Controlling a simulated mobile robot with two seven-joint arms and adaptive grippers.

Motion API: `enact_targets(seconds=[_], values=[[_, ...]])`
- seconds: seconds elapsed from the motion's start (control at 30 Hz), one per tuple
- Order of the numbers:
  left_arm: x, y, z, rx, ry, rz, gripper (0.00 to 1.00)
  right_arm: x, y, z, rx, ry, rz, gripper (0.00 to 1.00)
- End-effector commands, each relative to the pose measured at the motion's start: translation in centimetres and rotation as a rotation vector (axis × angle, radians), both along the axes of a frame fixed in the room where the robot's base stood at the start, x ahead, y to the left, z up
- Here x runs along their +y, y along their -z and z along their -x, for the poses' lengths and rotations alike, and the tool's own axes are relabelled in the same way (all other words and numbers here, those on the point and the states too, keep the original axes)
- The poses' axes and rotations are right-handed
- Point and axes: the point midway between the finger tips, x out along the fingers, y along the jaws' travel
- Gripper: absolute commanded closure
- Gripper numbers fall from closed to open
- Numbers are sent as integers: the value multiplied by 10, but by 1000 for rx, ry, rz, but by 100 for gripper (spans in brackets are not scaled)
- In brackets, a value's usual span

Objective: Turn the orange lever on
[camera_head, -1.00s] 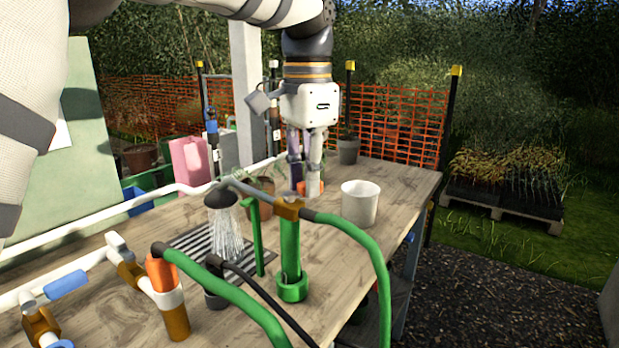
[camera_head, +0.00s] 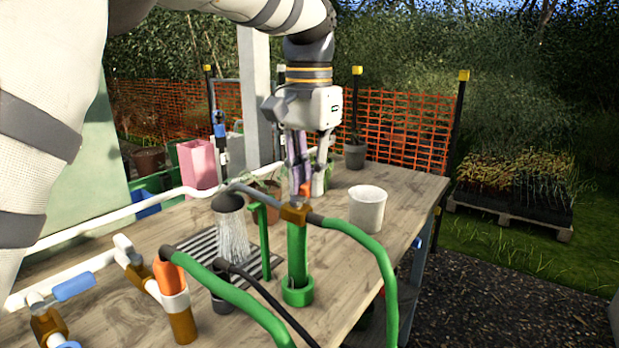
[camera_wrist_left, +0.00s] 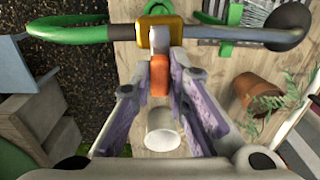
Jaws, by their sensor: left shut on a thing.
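The orange lever (camera_head: 306,188) shows in part just behind a brass valve (camera_head: 294,213) on top of a green upright pipe (camera_head: 297,258). In the left wrist view the lever (camera_wrist_left: 160,76) points away from the brass valve (camera_wrist_left: 159,37), toward the palm side. My left gripper (camera_head: 303,190) hangs down from above, with its purple-lined fingers (camera_wrist_left: 160,68) on both sides of the lever, shut on it. Fingers hide part of the lever in the head view. A shower head (camera_head: 229,203) on the valve's grey pipe shows white streaks of water below. My right gripper is not in view.
A white pot (camera_head: 367,209) stands right of the valve. A terracotta pot with a plant (camera_head: 262,190) is behind it. A green hose (camera_head: 362,240) runs from the valve over the table's edge. Another orange part (camera_head: 169,277) and a blue handle (camera_head: 73,285) are at the left front.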

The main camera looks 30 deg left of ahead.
Motion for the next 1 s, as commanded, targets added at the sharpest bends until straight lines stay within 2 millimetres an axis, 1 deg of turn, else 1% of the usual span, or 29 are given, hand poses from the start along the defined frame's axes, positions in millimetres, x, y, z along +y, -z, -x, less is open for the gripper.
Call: enact_targets(seconds=[0.33, 0.37, 0.4, 0.43, 0.7, 0.77, 0.87, 1.0], values=[[0, 0, 0, 0, -1, 0, 100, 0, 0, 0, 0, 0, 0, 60], [0, 0, 0, 0, -1, 0, 81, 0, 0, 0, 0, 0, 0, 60], [0, 0, 0, 0, -1, 0, 72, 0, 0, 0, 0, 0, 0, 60], [0, 0, 0, 0, -1, 0, 65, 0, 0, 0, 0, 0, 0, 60], [0, 0, 0, 0, 0, 0, 65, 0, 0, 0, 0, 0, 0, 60], [0, -3, 0, -1, 0, 0, 65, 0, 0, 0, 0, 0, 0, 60], [0, -19, -1, -5, 0, 0, 65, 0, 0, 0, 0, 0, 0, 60], [-1, -59, -1, -8, 0, -1, 65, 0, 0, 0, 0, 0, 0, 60]])
